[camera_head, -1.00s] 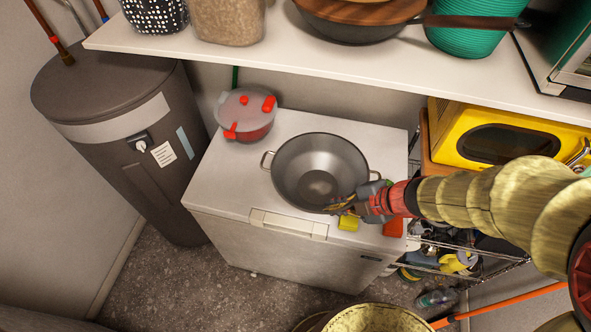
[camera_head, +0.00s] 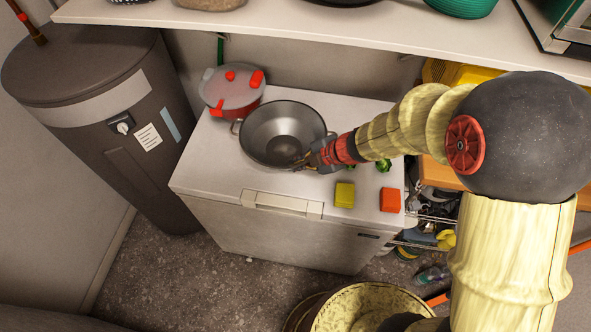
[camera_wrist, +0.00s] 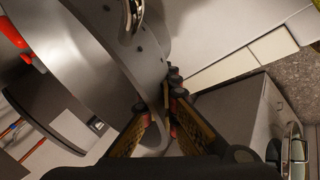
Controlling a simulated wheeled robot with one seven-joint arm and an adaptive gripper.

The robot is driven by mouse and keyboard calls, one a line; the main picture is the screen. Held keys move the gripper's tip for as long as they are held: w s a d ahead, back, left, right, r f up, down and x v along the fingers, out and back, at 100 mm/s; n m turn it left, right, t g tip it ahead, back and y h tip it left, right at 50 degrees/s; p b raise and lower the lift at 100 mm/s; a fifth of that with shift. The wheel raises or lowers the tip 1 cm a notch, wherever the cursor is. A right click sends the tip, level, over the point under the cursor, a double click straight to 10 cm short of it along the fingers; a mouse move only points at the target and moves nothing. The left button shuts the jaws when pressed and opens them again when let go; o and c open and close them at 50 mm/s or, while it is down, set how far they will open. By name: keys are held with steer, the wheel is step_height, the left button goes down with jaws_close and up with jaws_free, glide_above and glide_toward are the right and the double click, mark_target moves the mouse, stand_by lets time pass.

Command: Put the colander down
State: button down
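The colander (camera_head: 270,131) is a grey metal bowl with loop handles. In the head view it is upright over the white chest top (camera_head: 225,165), right beside the red pot. I cannot tell whether its base touches the top. My gripper (camera_head: 308,160) is at its front right rim. In the wrist view the colander wall (camera_wrist: 95,75) fills the upper left, and its rim runs between the two fingers of my gripper (camera_wrist: 165,112), which look closed on it.
A red pot with a translucent lid (camera_head: 232,90) stands at the back left. A yellow block (camera_head: 344,195), an orange block (camera_head: 390,200) and a green item (camera_head: 383,166) are on the right of the top. A shelf (camera_head: 330,27) overhangs behind. The front left of the top is clear.

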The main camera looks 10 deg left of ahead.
steer(key=shift+w+a+f, duration=0.15)
steer(key=shift+w+f, duration=0.05)
steer(key=shift+f, duration=0.2)
step_height(320, 180, down, 3)
steer(key=shift+f+b, duration=0.1)
steer(key=shift+b, duration=1)
steer(key=shift+w+a, duration=0.1)
steer(key=c, duration=2.5)
jaws_free()
steer(key=shift+f, duration=0.1)
steer(key=shift+c, duration=0.2)
steer(key=o, duration=0.5)
steer(key=p+v, duration=0.4)
steer(key=v, duration=0.8)
steer(key=shift+p, duration=0.3)
